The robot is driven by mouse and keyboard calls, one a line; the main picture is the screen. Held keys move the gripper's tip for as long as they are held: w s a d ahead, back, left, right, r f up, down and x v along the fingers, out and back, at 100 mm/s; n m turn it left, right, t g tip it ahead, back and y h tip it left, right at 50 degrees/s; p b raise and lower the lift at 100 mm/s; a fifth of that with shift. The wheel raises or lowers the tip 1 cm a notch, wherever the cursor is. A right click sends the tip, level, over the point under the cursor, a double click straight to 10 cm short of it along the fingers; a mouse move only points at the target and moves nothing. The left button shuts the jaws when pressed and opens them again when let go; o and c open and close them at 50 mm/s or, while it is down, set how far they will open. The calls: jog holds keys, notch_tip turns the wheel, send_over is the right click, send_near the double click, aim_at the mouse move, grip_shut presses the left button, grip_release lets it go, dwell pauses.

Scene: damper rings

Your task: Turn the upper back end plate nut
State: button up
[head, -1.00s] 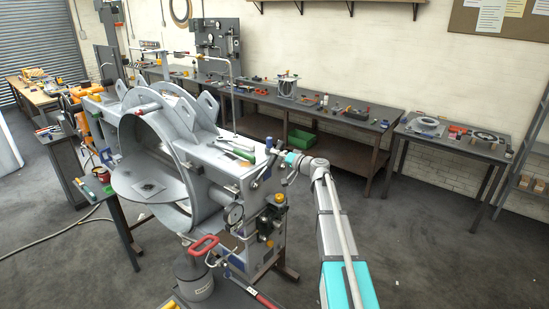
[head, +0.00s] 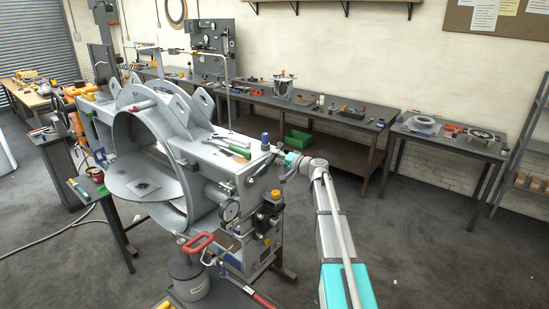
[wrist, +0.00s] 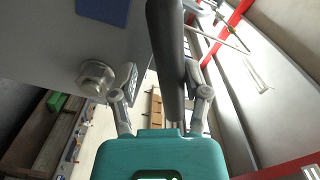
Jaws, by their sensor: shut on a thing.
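My gripper (wrist: 162,95) shows at the bottom of the wrist view, with its teal palm and a finger on either side of a dark grey round bar (wrist: 166,45). It is shut on this bar, which runs up out of the picture; its contact with the left finger is not clear. A grey nut (wrist: 97,78) stands out from a grey plate (wrist: 45,45), just left of the left finger and outside the jaws. I cannot tell which end plate nut it is. In the head view my gripper (head: 281,166) is at the right end of the grey machine (head: 205,160), its tips too small to make out.
A green-handled tool (head: 238,152) lies on top of the machine. A gauge (head: 229,211) and a red handle (head: 200,244) are at its front. A long bench (head: 340,118) runs along the wall. The floor right of my arm is clear.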

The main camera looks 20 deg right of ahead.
jog(key=shift+d+r, duration=0.1)
jog(key=shift+d, duration=0.05)
jog(key=shift+s+a+r+n+p, duration=0.15)
jog(key=shift+a+r+n+p, duration=0.1)
jog(key=shift+r+n+p, duration=0.35)
jog(key=shift+s+a+r+n+p, duration=0.1)
jog(key=shift+a+r+n+p, duration=0.1)
jog(key=shift+r+n+p, duration=0.35)
jog(key=shift+a+f, duration=0.1)
jog(key=shift+f, duration=0.1)
grip_shut()
jog(key=shift+r, duration=0.1)
